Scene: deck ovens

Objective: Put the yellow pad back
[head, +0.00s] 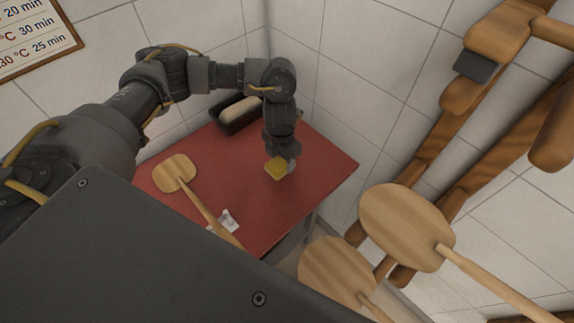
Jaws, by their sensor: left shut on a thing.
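The yellow pad (276,167) is at the end of my left arm, over the red table (318,165). My left gripper (288,163) points down and is shut on the pad. The arm partly hides the gripper's fingers. I cannot tell whether the pad touches the table top or hangs just above it. My right gripper is not in view.
A dark tin with a pale loaf (240,108) stands at the table's back, close to my left forearm. More peels (405,226) hang on a wooden rack at right.

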